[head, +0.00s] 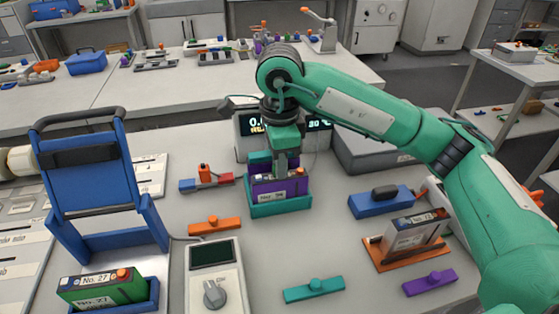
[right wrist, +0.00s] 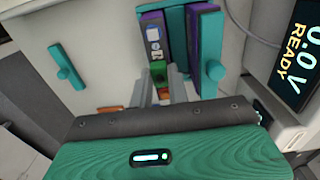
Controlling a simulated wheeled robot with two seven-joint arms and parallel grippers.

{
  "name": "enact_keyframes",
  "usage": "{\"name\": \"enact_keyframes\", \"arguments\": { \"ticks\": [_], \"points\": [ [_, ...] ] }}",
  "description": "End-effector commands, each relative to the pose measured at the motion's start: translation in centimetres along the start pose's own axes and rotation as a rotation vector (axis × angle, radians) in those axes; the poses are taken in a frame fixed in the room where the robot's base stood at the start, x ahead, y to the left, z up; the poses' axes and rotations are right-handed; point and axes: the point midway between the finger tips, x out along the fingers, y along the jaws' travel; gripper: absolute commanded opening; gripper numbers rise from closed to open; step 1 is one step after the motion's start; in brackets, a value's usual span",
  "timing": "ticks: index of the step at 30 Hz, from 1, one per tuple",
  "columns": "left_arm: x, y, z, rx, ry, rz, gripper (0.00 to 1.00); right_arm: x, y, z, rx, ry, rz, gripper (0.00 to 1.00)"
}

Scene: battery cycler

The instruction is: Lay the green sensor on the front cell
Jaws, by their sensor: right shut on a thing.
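My right gripper (head: 282,172) points down over the purple cell (head: 266,188), which sits in a teal tray (head: 280,208) before the display unit. In the right wrist view its fingers (right wrist: 162,88) are shut on a small green piece (right wrist: 158,72), which looks like the green sensor. It is close to the purple cell (right wrist: 150,22); I cannot tell whether they touch. A green cell labelled No. 27 (head: 104,288) sits in a blue holder at the front left. A grey cell (head: 412,238) stands in an orange holder at the right. My left gripper is out of view.
Knobbed bars lie around: orange (head: 214,226), teal (head: 314,290) and purple (head: 430,283). A grey meter (head: 214,275) lies at front centre. A blue frame (head: 90,185) rises at the left, and a blue block (head: 380,203) lies at the right. The display (right wrist: 297,50) reads 0.0 V READY.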

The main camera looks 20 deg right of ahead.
Motion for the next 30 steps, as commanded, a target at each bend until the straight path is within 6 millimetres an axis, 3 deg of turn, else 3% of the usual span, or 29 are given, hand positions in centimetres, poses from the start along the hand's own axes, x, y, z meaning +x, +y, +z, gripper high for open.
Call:
{"name": "enact_keyframes", "arguments": {
  "ticks": [15,16,20,30],
  "points": [
    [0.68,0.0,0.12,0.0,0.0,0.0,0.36,0.66,0.0,-0.01,0.0,0.0,0.0,0.0],
    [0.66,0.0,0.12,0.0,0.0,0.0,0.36,0.64,0.0,-0.01,0.0,0.0,0.0,0.19],
    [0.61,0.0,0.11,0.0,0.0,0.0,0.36,0.6,0.0,-0.01,0.0,0.0,0.0,0.43],
    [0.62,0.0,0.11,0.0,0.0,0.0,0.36,0.28,-0.02,0.0,0.0,0.0,-0.001,0.43]
  ]
}}
